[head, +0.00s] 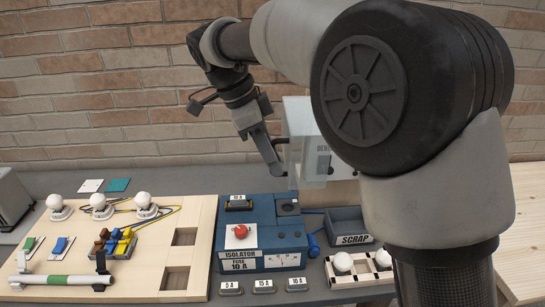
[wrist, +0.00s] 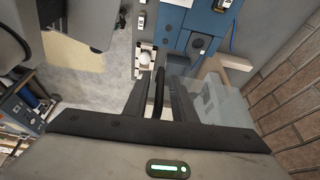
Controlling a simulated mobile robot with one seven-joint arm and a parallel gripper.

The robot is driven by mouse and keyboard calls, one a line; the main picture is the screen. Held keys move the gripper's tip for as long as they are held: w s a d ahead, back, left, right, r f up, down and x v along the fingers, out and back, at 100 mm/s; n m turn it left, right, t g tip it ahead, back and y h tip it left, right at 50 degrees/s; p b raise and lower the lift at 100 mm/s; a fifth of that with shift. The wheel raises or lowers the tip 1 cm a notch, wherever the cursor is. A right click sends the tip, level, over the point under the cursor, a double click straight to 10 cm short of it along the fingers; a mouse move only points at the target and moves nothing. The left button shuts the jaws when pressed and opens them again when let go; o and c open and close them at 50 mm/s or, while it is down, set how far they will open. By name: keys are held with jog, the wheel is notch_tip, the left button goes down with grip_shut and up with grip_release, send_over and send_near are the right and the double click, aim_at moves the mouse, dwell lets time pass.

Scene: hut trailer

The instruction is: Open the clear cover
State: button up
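The clear cover (head: 306,135) is a see-through box with dark lettering on it, partly hidden by my arm in the head view. It stands behind the blue isolator unit (head: 262,238). In the wrist view the cover (wrist: 216,102) lies just right of my fingers. My gripper (head: 277,168) is at the cover's left side. In the wrist view my gripper (wrist: 159,100) has its fingers apart, with a dark upright bar (wrist: 158,88) between them, which looks like the cover's handle. A gap shows beside the bar. Whether either finger touches it is unclear.
A red knob (head: 240,231) and several labelled fuses are on and before the isolator. A scrap bin (head: 352,226) stands to its right. A wooden board (head: 150,235) with bulbs and switches is at left. A brick wall (head: 100,100) is behind.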

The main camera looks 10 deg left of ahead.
dwell(0.3)
jog(key=p+v, duration=0.3)
jog(key=v, duration=1.4)
jog(key=shift+r+p, duration=0.2)
jog(key=shift+p, duration=0.1)
